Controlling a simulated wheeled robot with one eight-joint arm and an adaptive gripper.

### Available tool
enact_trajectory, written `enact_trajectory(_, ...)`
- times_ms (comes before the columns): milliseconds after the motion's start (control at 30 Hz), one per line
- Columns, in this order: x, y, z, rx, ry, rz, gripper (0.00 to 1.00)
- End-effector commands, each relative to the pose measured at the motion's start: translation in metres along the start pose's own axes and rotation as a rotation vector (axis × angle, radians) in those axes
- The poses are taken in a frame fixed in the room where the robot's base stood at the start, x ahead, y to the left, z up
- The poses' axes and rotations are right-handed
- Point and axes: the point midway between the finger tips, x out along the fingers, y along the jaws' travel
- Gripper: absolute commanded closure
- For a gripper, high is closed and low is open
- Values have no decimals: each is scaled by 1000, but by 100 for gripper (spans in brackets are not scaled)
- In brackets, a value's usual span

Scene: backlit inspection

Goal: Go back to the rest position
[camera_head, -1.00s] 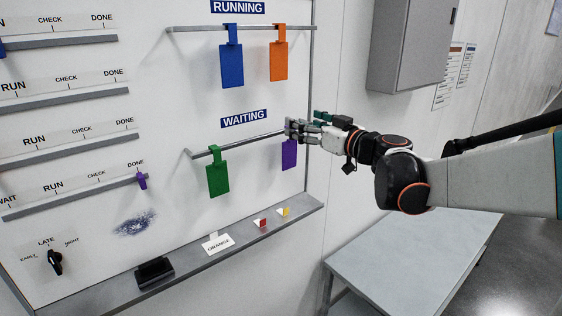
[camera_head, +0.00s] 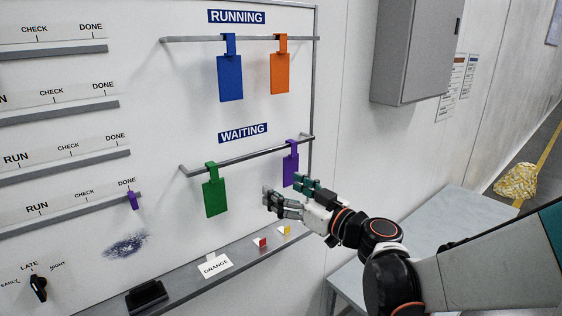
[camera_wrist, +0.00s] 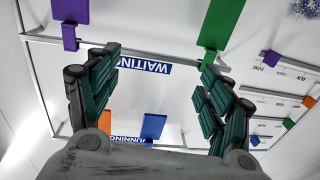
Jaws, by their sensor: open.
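My gripper (camera_head: 287,193) is open and empty, in front of the board just below the WAITING rail (camera_head: 240,158). The purple tag (camera_head: 290,168) hangs on that rail's right end, partly hidden behind my fingers. The green tag (camera_head: 215,197) hangs on the same rail, to the left of my gripper. In the wrist view my open fingers (camera_wrist: 160,66) frame the WAITING label (camera_wrist: 145,65). There the purple tag (camera_wrist: 70,38) and the green tag (camera_wrist: 220,24) lie beyond the fingertips, with nothing between the fingers.
A blue tag (camera_head: 230,78) and an orange tag (camera_head: 280,72) hang on the RUNNING rail above. A grey cabinet (camera_head: 415,50) is on the wall; a grey table (camera_head: 430,222) stands below.

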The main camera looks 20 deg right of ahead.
Motion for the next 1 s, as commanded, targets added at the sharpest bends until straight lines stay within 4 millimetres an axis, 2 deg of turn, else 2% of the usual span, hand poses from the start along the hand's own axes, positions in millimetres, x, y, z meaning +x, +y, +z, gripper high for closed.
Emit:
enact_trajectory(33, 4, -28, 4, 10, 12, -53, 27)
enact_trajectory(133, 13, -78, 7, 32, 46, -148, 27)
enact_trajectory(200, 17, -105, 8, 44, 84, -183, 27)
enact_trajectory(267, 18, -115, 9, 46, 123, -168, 27)
enact_trajectory(367, 17, -106, 11, 42, 167, -77, 27)
enact_trajectory(467, 11, -83, 21, 36, 181, 58, 27)
enact_trajectory(567, 0, -54, 42, 34, 155, 211, 27)
enact_trajectory(667, -18, -27, 76, 39, 84, 360, 27)
enact_trajectory(800, -48, -3, 139, 60, -84, 521, 27)
enact_trajectory(867, -63, 0, 170, 72, -174, 566, 27)
enact_trajectory(900, -73, 0, 192, 82, -240, 588, 27)
enact_trajectory(1000, -100, -9, 250, 106, -420, 609, 27)
